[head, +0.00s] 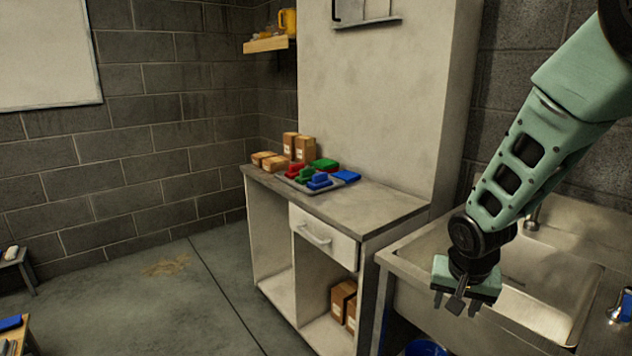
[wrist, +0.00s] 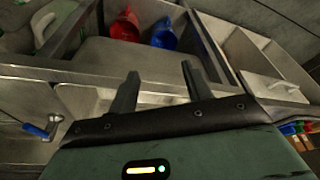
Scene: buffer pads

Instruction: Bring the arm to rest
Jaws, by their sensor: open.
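My gripper (head: 462,303) hangs at the end of my green arm on the right of the head view, in front of the sink. In the wrist view my gripper (wrist: 160,88) shows its two dark fingers standing apart, with nothing between them. It is open and empty. The fingers show against the metal sink unit (wrist: 100,60). No object touches the gripper in either view.
The metal sink (head: 540,275) lies behind and below my gripper. Left of it stands a cabinet with a worktop (head: 385,208) holding red, green and blue pads and brown boxes. A red bucket (wrist: 125,27) and blue bucket (wrist: 163,35) stand beneath. Floor (head: 170,300) is mostly clear.

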